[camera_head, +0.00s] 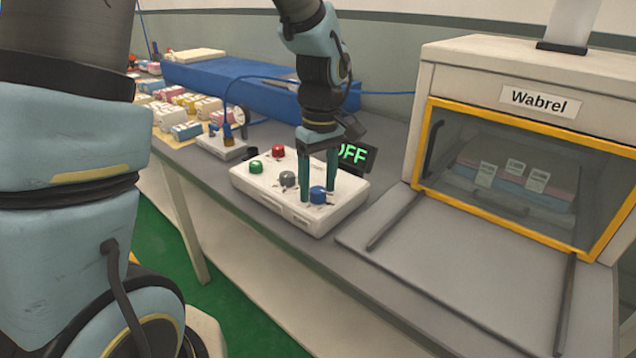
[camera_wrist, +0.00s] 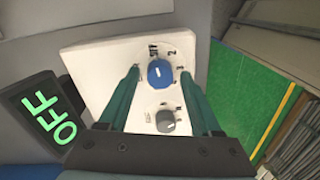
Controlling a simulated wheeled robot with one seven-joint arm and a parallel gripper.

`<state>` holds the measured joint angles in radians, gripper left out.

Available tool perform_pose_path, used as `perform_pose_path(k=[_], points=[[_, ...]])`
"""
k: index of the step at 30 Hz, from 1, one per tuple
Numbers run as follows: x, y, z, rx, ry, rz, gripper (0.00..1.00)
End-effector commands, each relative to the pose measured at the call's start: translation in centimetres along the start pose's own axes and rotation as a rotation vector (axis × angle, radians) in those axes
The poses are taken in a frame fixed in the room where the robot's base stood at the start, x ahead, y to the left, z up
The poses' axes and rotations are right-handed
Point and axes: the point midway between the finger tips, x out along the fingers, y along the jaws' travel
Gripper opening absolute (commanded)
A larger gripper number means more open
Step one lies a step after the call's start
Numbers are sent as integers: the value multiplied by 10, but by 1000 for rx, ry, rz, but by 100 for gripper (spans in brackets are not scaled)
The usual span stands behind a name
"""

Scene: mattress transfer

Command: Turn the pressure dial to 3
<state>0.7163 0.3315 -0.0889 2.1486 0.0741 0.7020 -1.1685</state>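A white control box (camera_head: 252,187) sits on the bench with green, red, grey and blue dials. The blue dial (camera_head: 318,194) is at its front right corner; in the wrist view (camera_wrist: 160,74) printed marks, including a 2, ring it, and its pointer is too small to read surely. The grey dial (camera_head: 287,178) also shows in the wrist view (camera_wrist: 166,121). I cannot read which dial is labelled pressure. My gripper (camera_head: 318,192) points down, open, with one finger on each side of the blue dial. A gap shows between dial and fingers in the wrist view.
A display reading OFF (camera_head: 354,155) stands behind the box. A small device with a gauge (camera_head: 220,147) is to the left. A Wabrel cabinet (camera_head: 475,70) with a yellow-framed window stands at right. Blue foam (camera_head: 230,85) and several small blocks lie farther back.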

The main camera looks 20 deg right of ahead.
Motion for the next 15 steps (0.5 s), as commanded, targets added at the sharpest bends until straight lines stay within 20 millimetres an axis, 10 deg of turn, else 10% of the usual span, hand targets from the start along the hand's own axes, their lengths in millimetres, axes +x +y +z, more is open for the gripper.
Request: perform_pose_path(k=[15], points=[[0, 0, 0, 0, 0, 0, 5]])
